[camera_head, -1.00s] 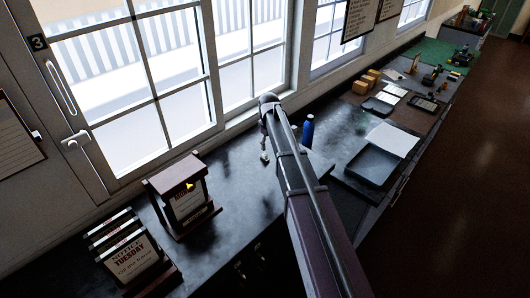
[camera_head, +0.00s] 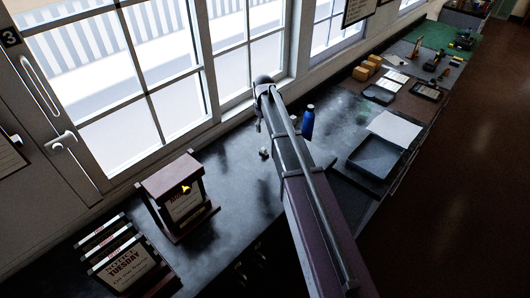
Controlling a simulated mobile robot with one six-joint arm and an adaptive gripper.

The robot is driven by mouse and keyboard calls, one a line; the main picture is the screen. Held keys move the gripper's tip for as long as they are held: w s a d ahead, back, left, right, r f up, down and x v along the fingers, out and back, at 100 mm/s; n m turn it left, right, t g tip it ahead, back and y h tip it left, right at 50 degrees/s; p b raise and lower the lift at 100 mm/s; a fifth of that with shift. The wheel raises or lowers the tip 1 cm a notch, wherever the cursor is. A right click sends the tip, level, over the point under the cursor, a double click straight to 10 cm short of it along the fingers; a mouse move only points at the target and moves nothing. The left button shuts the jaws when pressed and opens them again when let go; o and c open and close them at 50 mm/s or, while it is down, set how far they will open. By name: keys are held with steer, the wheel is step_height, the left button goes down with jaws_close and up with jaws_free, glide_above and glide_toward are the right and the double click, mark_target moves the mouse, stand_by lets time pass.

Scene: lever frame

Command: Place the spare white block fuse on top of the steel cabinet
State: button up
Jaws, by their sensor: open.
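I cannot make out a white block fuse or a steel cabinet in this view. A small pale object (camera_head: 264,152) lies on the dark bench just left of my arm, too small to identify. My arm reaches from the lower right up to a joint near the window. My gripper cannot be made out; the far end of the arm is hidden beyond that joint.
The dark bench (camera_head: 235,185) runs under the windows. A wooden stand (camera_head: 172,180) and notice cards (camera_head: 125,268) stand at lower left. A blue bottle (camera_head: 307,122) is right of my arm; a dark tray (camera_head: 375,156) is farther right. Brown floor (camera_head: 450,210) is clear at right.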

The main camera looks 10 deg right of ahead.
mark_target(264, 148)
steer(key=shift+f+b, duration=4.25)
steer(key=shift+f, duration=0.05)
steer(key=shift+f, duration=0.15)
steer(key=shift+f+b, duration=2.45)
steer(key=shift+b, duration=0.15)
jaws_close()
